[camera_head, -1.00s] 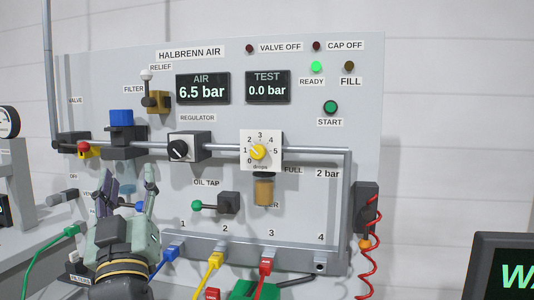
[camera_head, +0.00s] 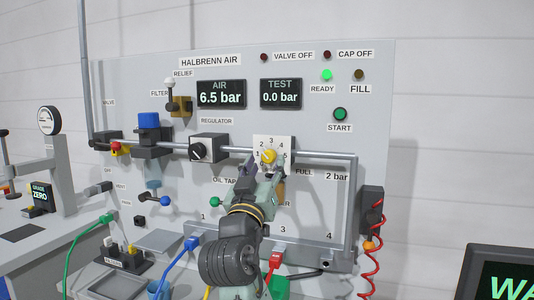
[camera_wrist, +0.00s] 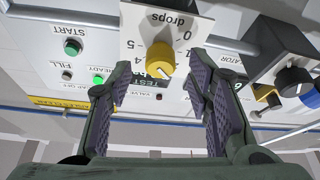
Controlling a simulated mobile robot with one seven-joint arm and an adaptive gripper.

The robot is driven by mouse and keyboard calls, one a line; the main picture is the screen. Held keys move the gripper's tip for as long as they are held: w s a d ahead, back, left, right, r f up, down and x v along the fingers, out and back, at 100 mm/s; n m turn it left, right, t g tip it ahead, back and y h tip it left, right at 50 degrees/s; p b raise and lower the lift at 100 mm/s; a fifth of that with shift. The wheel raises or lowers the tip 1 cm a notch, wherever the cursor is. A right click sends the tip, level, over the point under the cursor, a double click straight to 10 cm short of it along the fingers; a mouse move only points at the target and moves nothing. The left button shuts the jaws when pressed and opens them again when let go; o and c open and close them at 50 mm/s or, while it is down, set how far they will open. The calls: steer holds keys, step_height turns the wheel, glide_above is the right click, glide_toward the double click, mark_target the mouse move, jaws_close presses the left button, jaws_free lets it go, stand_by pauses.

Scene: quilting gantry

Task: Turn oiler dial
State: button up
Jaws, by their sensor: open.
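The oiler dial is a yellow knob (camera_head: 268,157) on a white scale plate (camera_head: 285,143) with numbers and the word "drops". In the wrist view the yellow knob (camera_wrist: 160,60) appears upside down, between my two fingers, with a gap on each side. My gripper (camera_head: 259,171) is open and empty, just in front of and below the dial in the head view. Its fingertips (camera_wrist: 158,66) straddle the knob's line in the wrist view; I cannot tell their exact depth. My arm hides the oiler bowl in part.
The regulator knob (camera_head: 197,151) is left of the dial, and a pipe (camera_head: 320,157) runs across the panel. The oil tap's green handle (camera_head: 215,202) is below left. The READY lamp (camera_head: 327,75) glows green. A red coiled hose (camera_head: 372,250) hangs at right.

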mark_target(268, 156)
steer(key=shift+x, duration=1.25)
steer(key=shift+a, duration=0.1)
steer(key=shift+c, duration=0.5)
jaws_close()
